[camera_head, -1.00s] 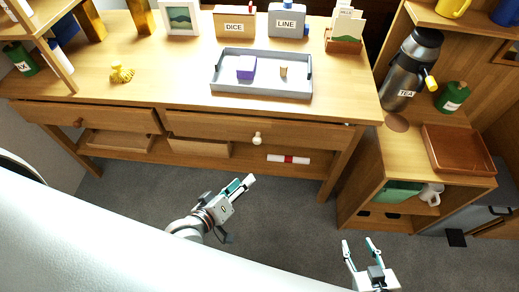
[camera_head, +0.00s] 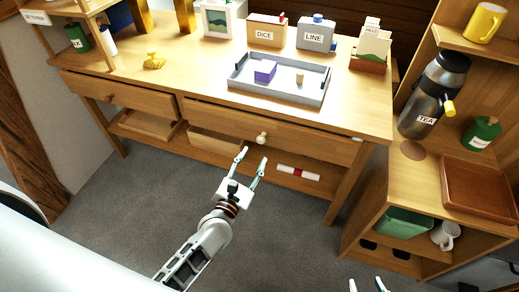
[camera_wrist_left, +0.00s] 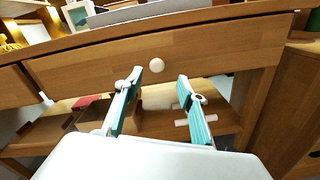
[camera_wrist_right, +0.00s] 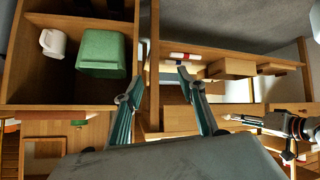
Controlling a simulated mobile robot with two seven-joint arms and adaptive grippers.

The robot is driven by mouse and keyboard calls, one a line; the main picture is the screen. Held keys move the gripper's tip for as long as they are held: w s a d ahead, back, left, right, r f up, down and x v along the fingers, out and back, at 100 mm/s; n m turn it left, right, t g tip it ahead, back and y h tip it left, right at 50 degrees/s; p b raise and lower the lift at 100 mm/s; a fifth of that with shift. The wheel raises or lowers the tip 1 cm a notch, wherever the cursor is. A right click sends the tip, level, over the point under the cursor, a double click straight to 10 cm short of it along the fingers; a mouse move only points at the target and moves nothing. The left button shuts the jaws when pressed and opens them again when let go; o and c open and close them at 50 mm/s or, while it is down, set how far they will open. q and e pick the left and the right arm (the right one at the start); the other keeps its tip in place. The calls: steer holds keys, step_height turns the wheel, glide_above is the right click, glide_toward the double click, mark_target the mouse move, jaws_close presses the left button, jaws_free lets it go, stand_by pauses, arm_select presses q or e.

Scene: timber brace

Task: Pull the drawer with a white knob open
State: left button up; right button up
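The drawer with the white knob (camera_head: 225,122) is the right-hand drawer of the wooden desk, and its front looks flush with the desk. Its white knob (camera_head: 262,138) also shows in the left wrist view (camera_wrist_left: 156,65), above and between the fingertips. My left gripper (camera_head: 254,162) is open and empty, with its fingers pointing at the knob from in front and a little below; a gap shows between them. My right gripper (camera_head: 368,286) is at the bottom edge of the head view. In the right wrist view (camera_wrist_right: 160,88) its fingers are apart with nothing between them.
A left drawer with a brown knob (camera_head: 110,97) is beside it. A grey tray (camera_head: 283,97) holds a purple block (camera_head: 265,71) on the desktop. A rolled paper (camera_head: 298,172) lies on the lower shelf. A side cabinet (camera_head: 375,200) stands right. Floor in front is clear.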

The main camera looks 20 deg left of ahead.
mark_target(260, 142)
arm_select(q)
steer(key=shift+n+y, duration=0.3)
steer(key=shift+n, duration=0.6)
steer(key=shift+w+b, duration=0.5)
steer(key=shift+w, duration=3.5)
steer(key=shift+s, duration=0.1)
jaws_close()
